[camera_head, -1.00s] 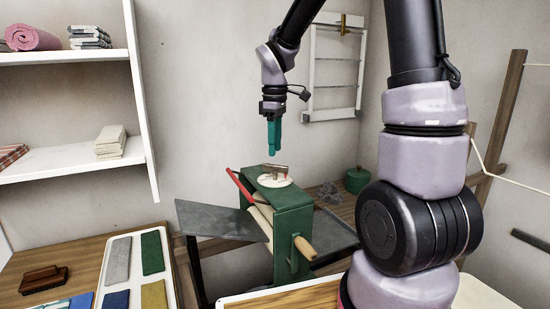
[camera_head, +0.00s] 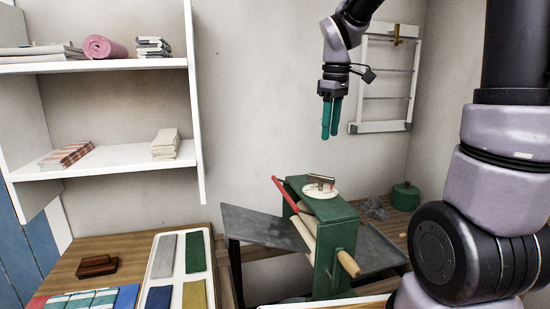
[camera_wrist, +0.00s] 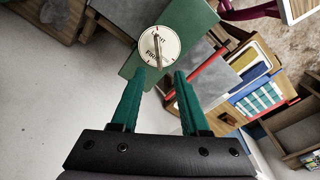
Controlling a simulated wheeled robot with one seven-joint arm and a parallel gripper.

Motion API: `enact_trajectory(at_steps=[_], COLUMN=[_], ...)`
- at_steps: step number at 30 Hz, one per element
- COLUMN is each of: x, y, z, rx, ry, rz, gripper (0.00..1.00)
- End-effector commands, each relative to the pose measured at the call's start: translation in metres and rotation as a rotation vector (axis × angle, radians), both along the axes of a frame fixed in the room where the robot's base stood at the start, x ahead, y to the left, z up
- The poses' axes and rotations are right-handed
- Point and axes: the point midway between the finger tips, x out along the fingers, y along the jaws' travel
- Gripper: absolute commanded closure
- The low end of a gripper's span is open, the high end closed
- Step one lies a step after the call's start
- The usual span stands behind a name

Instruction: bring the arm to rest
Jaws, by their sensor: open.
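My gripper (camera_head: 331,118) hangs from my arm with its two teal fingers pointing down, above the green mangle-like machine (camera_head: 338,237). In the wrist view my gripper (camera_wrist: 158,85) shows its fingers apart with nothing between them. The machine has a round white dial (camera_head: 320,190) on top, a red lever (camera_head: 287,193) and a wooden handle (camera_head: 348,263). The dial (camera_wrist: 159,46) also shows in the wrist view, beyond the fingertips. The gripper is clear of the machine.
A white shelf (camera_head: 110,158) with folded cloths stands at the left. A tray (camera_head: 154,275) of coloured cloths and a brown brush (camera_head: 97,266) are on the wooden table. A white rack (camera_head: 386,127) hangs on the wall behind. A green pot (camera_head: 405,196) stands at the right.

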Motion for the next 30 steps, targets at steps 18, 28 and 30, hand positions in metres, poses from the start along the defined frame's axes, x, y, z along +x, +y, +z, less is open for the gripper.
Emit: enact_trajectory(at_steps=[18, 28, 30], x=[-0.128, -0.150, -0.150], y=[-0.040, -0.044, -0.045], z=[0.061, 0.061, 0.061], rx=[0.405, 0.537, 0.539], ry=[-0.328, -0.356, -0.356], rz=[-0.914, -1.089, -1.091], gripper=[0.55, 0.55, 0.55])
